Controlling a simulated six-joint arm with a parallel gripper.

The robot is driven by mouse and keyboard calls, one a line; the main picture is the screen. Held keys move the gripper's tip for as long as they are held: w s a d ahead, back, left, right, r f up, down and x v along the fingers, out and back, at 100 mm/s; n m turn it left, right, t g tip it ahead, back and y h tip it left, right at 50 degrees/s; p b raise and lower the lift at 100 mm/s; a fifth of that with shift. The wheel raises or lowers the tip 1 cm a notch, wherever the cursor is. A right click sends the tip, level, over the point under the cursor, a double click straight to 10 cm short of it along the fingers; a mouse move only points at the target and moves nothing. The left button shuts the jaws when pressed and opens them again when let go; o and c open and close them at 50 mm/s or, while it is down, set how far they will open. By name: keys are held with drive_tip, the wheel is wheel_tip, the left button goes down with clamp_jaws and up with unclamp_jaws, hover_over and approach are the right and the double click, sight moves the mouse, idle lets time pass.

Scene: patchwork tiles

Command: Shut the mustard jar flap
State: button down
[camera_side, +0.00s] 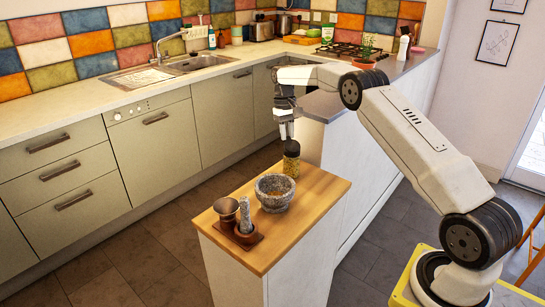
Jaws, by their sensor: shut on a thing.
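The mustard jar (291,167) is small, with a dark top and a yellowish speckled body. It is upright at the back of the wooden-topped island, just behind the stone mortar. My gripper (287,136) points down from above, with its fingertips at the jar's dark top. It is shut on the jar, at its top end. The flap is too small and too covered by the fingers to tell whether it is up or down. I cannot tell whether the jar's base touches the wood.
The grey mortar (275,194) is close in front of the jar. Bare wood (318,187) lies to the right. A white half-wall (345,150) stands behind.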

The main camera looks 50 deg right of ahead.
sight(290, 141)
drive_tip(key=shift+f+g, duration=0.15)
drive_tip(key=shift+g, duration=0.15)
drive_tip(key=c, duration=0.5)
unclamp_jaws()
drive_tip(key=shift+s+v, duration=0.15)
drive_tip(key=shift+v, duration=0.55)
drive_tip(key=shift+s+v, duration=0.15)
drive_tip(key=shift+v, duration=0.5)
drive_tip(key=shift+s+a+r, duration=0.15)
drive_tip(key=shift+r, duration=0.4)
drive_tip(key=shift+s+a+r, duration=0.75)
drive_tip(key=shift+s+r, duration=0.8)
drive_tip(key=shift+s, duration=0.6)
drive_tip(key=shift+s+a+r, duration=0.8)
drive_tip(key=shift+s+r, duration=0.75)
drive_tip(key=shift+s, duration=0.55)
drive_tip(key=shift+s+a+r, duration=0.75)
drive_tip(key=shift+s+r, duration=0.8)
drive_tip(key=shift+s, duration=0.6)
